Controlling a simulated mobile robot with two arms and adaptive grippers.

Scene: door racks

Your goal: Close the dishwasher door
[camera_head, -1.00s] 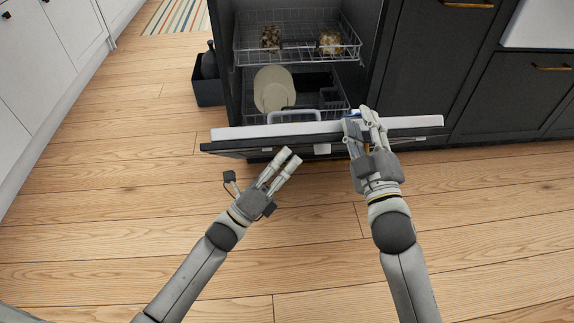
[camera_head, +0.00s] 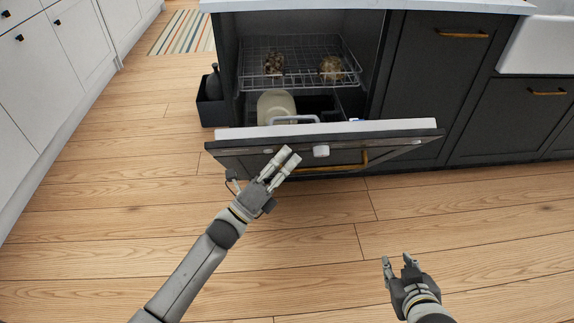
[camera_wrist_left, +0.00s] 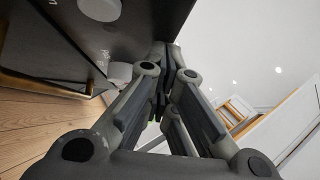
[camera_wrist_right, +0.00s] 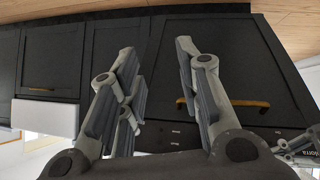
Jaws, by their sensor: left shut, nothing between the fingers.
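The dishwasher door (camera_head: 240,152) is partly open and tilted, its light top edge toward me and a brass handle (camera_head: 335,167) low on its dark outer face. My left gripper (camera_head: 284,160) is shut and empty, with its fingertips at the outer face, left of the handle; contact is hard to judge. In the left wrist view the shut fingers (camera_wrist_left: 168,60) reach the dark panel. My right gripper (camera_head: 400,262) is open and empty, low over the floor and apart from the door. Its spread fingers (camera_wrist_right: 158,60) show in the right wrist view.
Inside are an upper wire rack (camera_head: 300,65) with two food-like items and a lower rack with a pale plate (camera_head: 276,104). A dark bin (camera_head: 211,108) stands left of the dishwasher. Dark cabinets (camera_head: 425,90) are at the right; the wooden floor in front is clear.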

